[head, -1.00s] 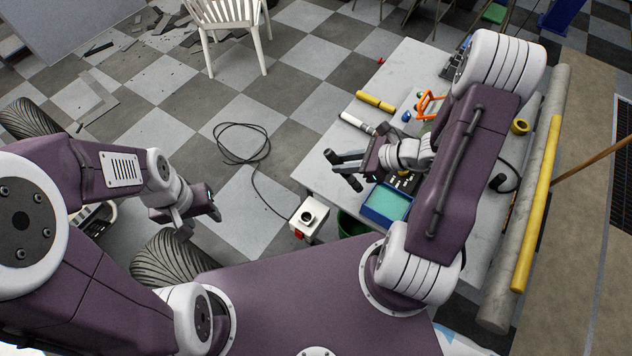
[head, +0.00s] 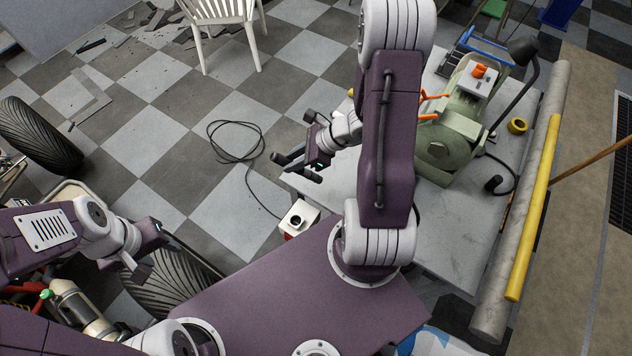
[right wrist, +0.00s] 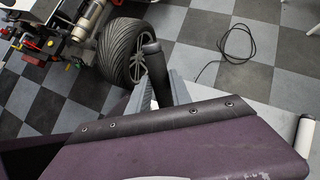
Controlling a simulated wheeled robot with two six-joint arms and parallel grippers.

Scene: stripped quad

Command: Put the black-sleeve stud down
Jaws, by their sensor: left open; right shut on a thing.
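The black-sleeve stud (right wrist: 152,58) shows in the right wrist view as a black cylinder with a pale lower part. It stands up between the two grey fingers of my right gripper (right wrist: 157,92), which is shut on it. In the head view my right gripper (head: 298,168) hangs by the left edge of the pale table, and I cannot clearly tell the stud from the dark fingers there. My left gripper (head: 148,254) is open and empty at the lower left, by a quad tyre. The stud's lower end is partly hidden behind my arm in the wrist view.
The pale table (head: 345,187) carries a green machine (head: 447,140), a yellow roll (head: 517,126) and a dark lamp. A white box (head: 299,217) sits by its near left corner. Quad tyres (head: 38,135) stand at left. A cable (head: 235,140) lies on open floor.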

